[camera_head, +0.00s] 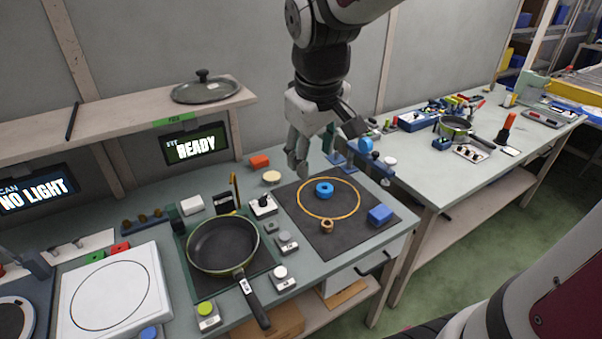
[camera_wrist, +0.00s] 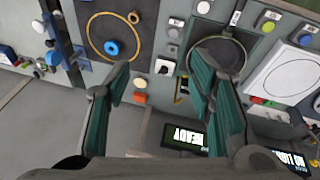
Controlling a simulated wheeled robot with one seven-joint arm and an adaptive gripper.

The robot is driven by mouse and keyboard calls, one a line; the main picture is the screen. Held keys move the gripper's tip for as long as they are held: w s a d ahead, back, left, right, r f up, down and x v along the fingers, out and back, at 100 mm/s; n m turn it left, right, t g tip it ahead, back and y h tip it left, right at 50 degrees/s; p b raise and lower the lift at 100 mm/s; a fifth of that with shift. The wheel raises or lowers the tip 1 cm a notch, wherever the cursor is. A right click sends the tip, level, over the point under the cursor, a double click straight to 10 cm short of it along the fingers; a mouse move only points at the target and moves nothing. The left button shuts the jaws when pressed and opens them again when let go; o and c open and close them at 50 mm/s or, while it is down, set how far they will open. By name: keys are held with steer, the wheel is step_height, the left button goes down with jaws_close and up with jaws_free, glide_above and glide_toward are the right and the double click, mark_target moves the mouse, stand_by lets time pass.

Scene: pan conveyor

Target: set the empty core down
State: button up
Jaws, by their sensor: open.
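A small tan ring, which looks like the empty core (camera_head: 327,227), sits on the dark mat (camera_head: 350,238), at the near edge of a yellow circle. It also shows near the top of the wrist view (camera_wrist: 134,17). A blue ring (camera_head: 324,190) lies inside the circle and shows in the wrist view (camera_wrist: 111,47). My gripper (camera_head: 325,156) is open, with its fingers apart and nothing between them. It hangs above the back of the bench, behind the mat and clear of the core. In the wrist view the green fingers (camera_wrist: 162,68) are spread wide.
A blue block (camera_head: 380,214) stands at the mat's right corner. A pan (camera_head: 222,245) sits left of the mat, its handle over the front edge. A shelf (camera_head: 120,116) holds a lid (camera_head: 207,90).

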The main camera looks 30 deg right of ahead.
steer(key=s+a+r+m+t+y, duration=0.1)
steer(key=s+a, duration=0.5)
steer(key=s, duration=0.7)
step_height(320, 180, up, 2)
steer(key=shift+r+m+t+y, duration=0.2)
steer(key=shift+m+t+y, duration=0.1)
steer(key=shift+m+t, duration=0.4)
